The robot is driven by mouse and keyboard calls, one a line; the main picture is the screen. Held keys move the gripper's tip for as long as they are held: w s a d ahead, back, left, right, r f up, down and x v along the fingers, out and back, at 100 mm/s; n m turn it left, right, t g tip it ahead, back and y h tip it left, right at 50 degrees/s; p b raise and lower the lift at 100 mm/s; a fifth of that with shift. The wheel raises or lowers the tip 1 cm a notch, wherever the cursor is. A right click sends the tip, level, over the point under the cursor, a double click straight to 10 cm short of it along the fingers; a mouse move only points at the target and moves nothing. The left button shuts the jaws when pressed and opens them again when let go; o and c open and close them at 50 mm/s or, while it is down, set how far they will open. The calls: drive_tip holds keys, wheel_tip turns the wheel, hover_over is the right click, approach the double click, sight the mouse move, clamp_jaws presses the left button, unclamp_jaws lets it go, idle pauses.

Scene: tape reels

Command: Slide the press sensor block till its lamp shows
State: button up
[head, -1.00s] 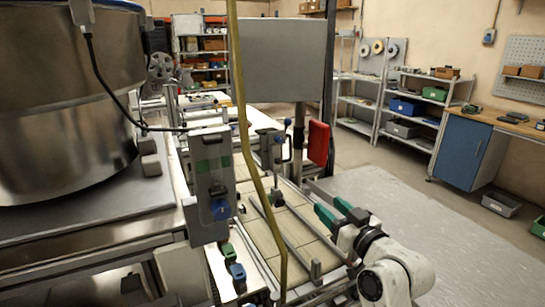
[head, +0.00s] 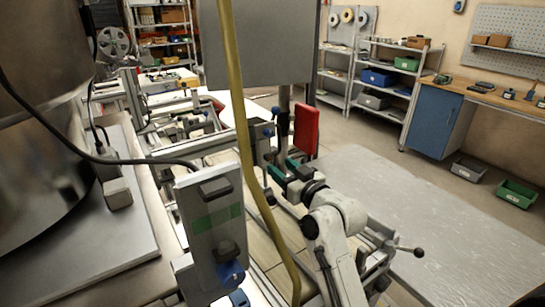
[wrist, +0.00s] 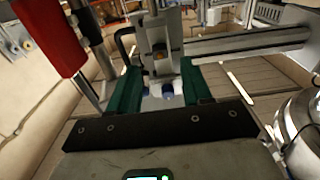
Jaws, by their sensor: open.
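My gripper (head: 283,170) has green fingers and reaches toward a small grey block with blue knobs (head: 266,145) beside the conveyor. In the wrist view my gripper (wrist: 160,90) is open, one finger on each side of the lower part of a grey block (wrist: 158,35). That block has a small amber spot (wrist: 159,57) and blue knobs below it. I take it for the press sensor block, but cannot be sure. I cannot tell whether the amber spot is a lit lamp, or whether the fingers touch the block.
A red box (head: 306,130) hangs close beyond my gripper. A yellow hose (head: 242,110) crosses the head view. A grey control box (head: 212,225) with a blue knob and a large steel bowl (head: 40,130) stand at the left.

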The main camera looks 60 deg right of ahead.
sight(270, 158)
drive_tip(key=p+x, duration=0.1)
drive_tip(key=x, duration=0.4)
drive_tip(key=shift+c, duration=0.5)
clamp_jaws()
